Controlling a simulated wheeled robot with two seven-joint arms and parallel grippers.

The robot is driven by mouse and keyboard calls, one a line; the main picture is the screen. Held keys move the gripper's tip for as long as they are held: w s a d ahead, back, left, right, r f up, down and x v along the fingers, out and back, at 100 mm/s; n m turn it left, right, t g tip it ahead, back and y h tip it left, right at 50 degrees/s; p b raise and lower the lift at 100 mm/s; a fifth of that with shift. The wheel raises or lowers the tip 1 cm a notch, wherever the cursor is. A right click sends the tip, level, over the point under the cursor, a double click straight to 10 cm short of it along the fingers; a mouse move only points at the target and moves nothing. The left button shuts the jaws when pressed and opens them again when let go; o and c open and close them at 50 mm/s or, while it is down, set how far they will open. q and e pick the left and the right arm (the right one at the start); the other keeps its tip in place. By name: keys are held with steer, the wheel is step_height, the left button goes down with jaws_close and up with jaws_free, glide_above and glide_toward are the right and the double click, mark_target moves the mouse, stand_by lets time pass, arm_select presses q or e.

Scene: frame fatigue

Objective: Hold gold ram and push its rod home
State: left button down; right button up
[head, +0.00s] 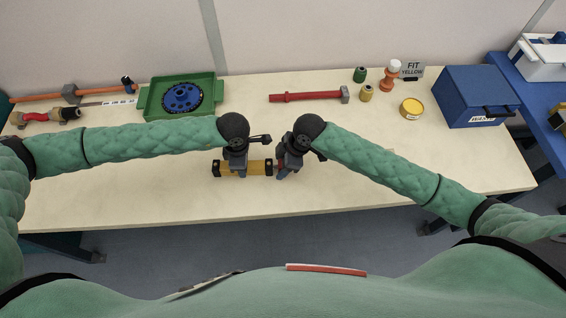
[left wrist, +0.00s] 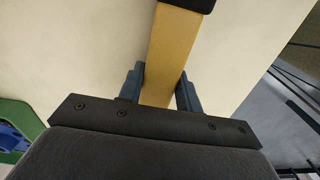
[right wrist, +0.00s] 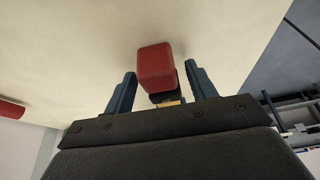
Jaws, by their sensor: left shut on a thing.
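The gold ram (head: 257,168) lies on the bench at the middle front, with black end blocks. My left gripper (head: 235,168) is closed around its body from above. The gold body (left wrist: 175,45) runs between the left fingers in the left wrist view. My right gripper (head: 286,170) is just right of the ram's right end. In the right wrist view a red block-shaped end (right wrist: 155,67) lies between the spread right fingers, with gaps on both sides. Black and gold parts of the ram show behind it. The rod itself is mostly hidden.
A green tray (head: 212,86) with a blue wheel stands at the back left. A red tool (head: 306,97) lies behind my grippers. Small jars (head: 367,93) and a blue box (head: 477,97) stand at the right. The bench front right is clear.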

steer(key=shift+d+r, duration=0.1)
arm_select(q)
steer(key=shift+a, duration=0.1)
arm_select(e)
steer(key=v, duration=1.1)
steer(key=shift+r, duration=0.4)
steer(key=shift+d, duration=0.1)
arm_select(q)
steer(key=c, duration=0.9)
jaws_free()
step_height(320, 180, up, 12)
steer(key=shift+w+f, duration=0.1)
